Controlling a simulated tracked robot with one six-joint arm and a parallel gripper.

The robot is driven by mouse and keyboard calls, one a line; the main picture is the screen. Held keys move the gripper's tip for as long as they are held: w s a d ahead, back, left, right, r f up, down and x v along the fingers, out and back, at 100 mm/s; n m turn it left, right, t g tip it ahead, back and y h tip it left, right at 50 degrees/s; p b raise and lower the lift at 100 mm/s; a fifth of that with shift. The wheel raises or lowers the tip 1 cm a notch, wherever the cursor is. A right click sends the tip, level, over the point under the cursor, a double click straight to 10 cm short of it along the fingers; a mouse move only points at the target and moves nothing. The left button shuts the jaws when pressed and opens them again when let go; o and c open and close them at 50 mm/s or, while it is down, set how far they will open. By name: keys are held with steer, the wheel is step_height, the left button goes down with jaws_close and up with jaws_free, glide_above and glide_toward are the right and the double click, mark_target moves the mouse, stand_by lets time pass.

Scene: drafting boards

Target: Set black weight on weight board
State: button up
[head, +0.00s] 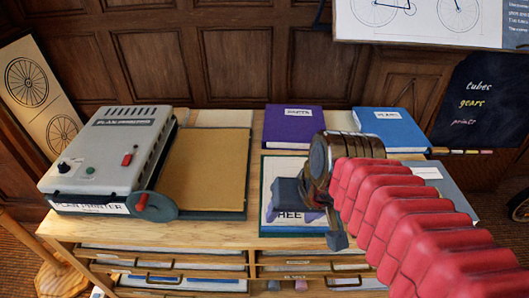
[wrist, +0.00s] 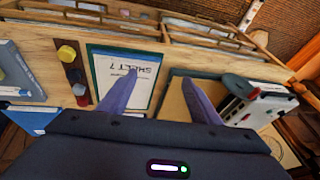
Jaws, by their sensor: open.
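My gripper (head: 298,215) is open over the sheet board (head: 277,165), with its purple fingers spread and nothing seen between them. In the wrist view my gripper (wrist: 160,77) has its left finger over the sheet's edge and its right finger over the tan board. My arm hides that area in the head view. I cannot make out a black weight in either view.
A grey plan printer (head: 112,150) with a tan bed (head: 205,165) stands at the left. A purple book (head: 293,125) and a blue book (head: 390,128) lie at the back. Open drawers (head: 170,268) stick out at the front. Bare wood shows before the printer.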

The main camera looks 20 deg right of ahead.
steer(key=r+n, duration=0.1)
steer(key=r, duration=0.1)
steer(key=r+n+t+h, duration=0.1)
steer(key=shift+s+a+n, duration=0.3)
steer(key=shift+s, duration=0.1)
